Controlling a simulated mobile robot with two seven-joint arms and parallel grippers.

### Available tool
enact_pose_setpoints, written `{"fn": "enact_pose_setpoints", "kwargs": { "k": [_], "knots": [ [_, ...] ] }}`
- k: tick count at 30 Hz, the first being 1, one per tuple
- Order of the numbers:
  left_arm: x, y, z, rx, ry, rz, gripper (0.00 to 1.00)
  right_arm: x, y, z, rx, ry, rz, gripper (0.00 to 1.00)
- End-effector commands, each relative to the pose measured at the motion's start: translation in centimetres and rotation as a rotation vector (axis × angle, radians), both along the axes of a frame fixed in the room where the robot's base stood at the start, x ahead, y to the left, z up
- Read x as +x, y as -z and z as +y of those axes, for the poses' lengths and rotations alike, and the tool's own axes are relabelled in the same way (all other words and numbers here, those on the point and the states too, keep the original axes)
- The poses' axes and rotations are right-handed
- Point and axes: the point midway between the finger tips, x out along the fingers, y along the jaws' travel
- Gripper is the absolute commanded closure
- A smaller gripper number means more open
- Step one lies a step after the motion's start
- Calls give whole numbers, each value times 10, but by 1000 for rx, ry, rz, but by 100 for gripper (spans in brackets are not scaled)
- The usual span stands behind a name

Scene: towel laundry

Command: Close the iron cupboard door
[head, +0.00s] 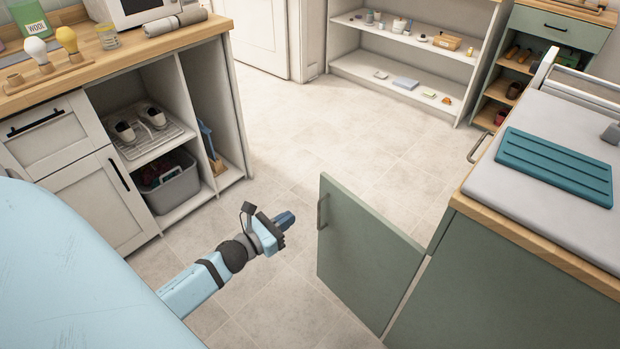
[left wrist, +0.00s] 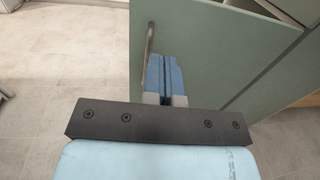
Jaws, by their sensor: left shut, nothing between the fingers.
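The green cupboard door (head: 362,255) stands swung open from the green cabinet (head: 500,290) on the right. Its bar handle (head: 321,211) is at the door's left edge. My left gripper (head: 287,220) is to the left of the door, shut and empty. In the left wrist view the closed fingers (left wrist: 166,78) appear in front of the door panel (left wrist: 215,50), just right of the handle (left wrist: 149,45). I cannot tell whether they touch the door. The iron is not seen. My right gripper is out of view.
A wooden-topped counter (head: 130,54) with open shelves holding shoes (head: 140,122) and a grey bin (head: 172,182) stands at the left. A teal mat (head: 555,166) lies on the right-hand top. White shelves (head: 400,62) stand at the back. The middle floor is clear.

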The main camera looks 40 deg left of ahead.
Motion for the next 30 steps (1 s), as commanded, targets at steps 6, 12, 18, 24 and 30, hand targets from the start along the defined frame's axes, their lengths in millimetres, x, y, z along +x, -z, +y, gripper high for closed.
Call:
{"fn": "enact_pose_setpoints", "kwargs": {
  "k": [6, 12, 18, 24, 30],
  "knots": [
    [36, -1, -6, 1, 1, -3, 100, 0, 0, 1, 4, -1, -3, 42],
    [79, -1, -15, -1, 0, -2, 100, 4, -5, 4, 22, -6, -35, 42],
    [113, -1, -22, -2, 0, -1, 100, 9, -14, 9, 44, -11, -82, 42],
    [130, -1, -26, -4, -1, 1, 100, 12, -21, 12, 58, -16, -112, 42],
    [132, -1, -26, -3, -1, 2, 100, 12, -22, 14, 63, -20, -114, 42]
  ]
}}
